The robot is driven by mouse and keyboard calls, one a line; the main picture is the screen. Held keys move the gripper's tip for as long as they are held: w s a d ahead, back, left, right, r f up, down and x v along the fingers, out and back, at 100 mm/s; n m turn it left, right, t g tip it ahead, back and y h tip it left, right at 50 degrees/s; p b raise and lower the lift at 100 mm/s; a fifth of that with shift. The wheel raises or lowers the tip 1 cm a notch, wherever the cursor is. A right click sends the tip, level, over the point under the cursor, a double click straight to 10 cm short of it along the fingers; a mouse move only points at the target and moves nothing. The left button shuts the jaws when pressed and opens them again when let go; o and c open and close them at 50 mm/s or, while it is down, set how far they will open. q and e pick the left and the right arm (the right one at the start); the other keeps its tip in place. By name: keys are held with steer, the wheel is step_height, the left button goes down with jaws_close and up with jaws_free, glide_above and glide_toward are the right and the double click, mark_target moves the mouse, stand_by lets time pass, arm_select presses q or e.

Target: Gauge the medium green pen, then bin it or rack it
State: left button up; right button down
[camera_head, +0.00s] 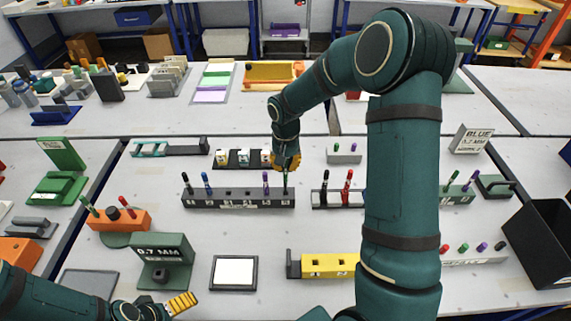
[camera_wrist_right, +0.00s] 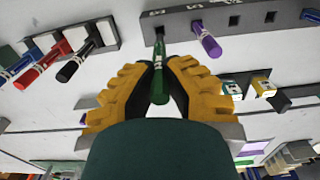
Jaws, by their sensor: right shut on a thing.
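My right gripper (camera_head: 286,160) is shut on a green pen (camera_head: 285,181) above the right end of the long dark grey labelled rack (camera_head: 230,192). In the right wrist view the green pen (camera_wrist_right: 177,92) stands between the yellow fingers of the right gripper (camera_wrist_right: 160,88), its far end at a rack slot. How deep it sits is hidden. A purple pen (camera_head: 266,182) is beside it. The green 0.7 MM block (camera_head: 162,248), apparently a gauge, stands at front left. A black open bin (camera_head: 540,240) is at far right. My left gripper (camera_head: 183,302) is low at front left, its opening unclear.
A blue pen (camera_head: 207,183) and a black pen (camera_head: 186,182) stand in the rack's left part. Another rack (camera_head: 335,197) with red and black pens is to the right. A white pad (camera_head: 235,271) and yellow block (camera_head: 330,264) lie in front, with clear table between.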

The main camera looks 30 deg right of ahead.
mark_target(286, 181)
steer(key=shift+f+b, duration=2.1)
steer(key=shift+f, duration=0.7)
steer(key=c, duration=1.1)
jaws_free()
steer(key=shift+o, duration=0.2)
